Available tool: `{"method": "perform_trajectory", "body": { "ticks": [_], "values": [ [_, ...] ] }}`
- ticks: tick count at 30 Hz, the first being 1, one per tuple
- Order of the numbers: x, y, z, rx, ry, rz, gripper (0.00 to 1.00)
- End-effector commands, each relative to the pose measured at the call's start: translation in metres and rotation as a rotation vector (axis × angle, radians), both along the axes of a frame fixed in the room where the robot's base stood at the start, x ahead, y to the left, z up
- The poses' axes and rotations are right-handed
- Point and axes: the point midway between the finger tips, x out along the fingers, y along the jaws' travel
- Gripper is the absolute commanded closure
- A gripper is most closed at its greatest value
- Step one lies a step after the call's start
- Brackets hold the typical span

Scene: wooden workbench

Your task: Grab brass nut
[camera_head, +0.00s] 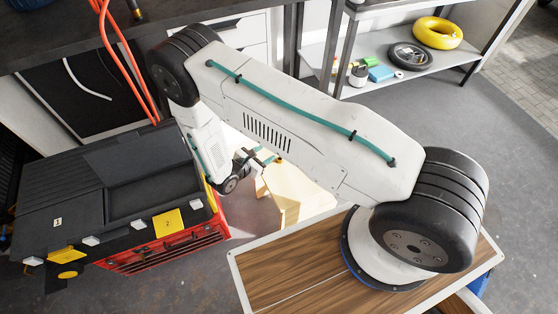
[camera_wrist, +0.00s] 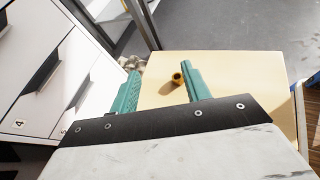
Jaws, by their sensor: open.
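The brass nut (camera_wrist: 177,79) is a small golden ring-shaped piece in the wrist view. It lies on a pale wooden surface (camera_wrist: 228,68), beyond my gripper's base. My gripper (camera_wrist: 160,82) has two teal fingers spread apart with nothing held between them. The nut shows between the fingers, close to the right one; I cannot tell whether they touch. In the head view my gripper (camera_head: 262,159) is small and partly hidden by my arm, above the pale wooden block (camera_head: 288,192).
A black and red toolbox (camera_head: 180,252) stands left of the block in the head view. A shelf (camera_head: 400,78) with a yellow ring (camera_head: 438,33) and a small wheel is at the back right. White drawers (camera_wrist: 38,75) stand at the left in the wrist view.

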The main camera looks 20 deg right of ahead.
Motion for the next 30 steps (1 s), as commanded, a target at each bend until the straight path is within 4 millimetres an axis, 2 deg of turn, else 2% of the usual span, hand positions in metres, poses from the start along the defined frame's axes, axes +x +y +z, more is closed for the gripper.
{"method": "perform_trajectory", "body": {
  "ticks": [1, 3, 7, 17, 24, 30],
  "values": [
    [-0.009, 0.001, -0.023, -0.017, 0.027, 0.043, 0.53],
    [-0.017, 0.002, -0.045, -0.031, 0.053, 0.091, 0.53],
    [-0.026, 0.002, -0.068, -0.045, 0.080, 0.143, 0.53],
    [-0.013, -0.022, -0.085, -0.047, 0.087, 0.154, 0.53],
    [0.006, -0.051, -0.096, -0.047, 0.087, 0.153, 0.53],
    [0.012, -0.059, -0.100, -0.047, 0.086, 0.156, 0.53]
  ]
}}
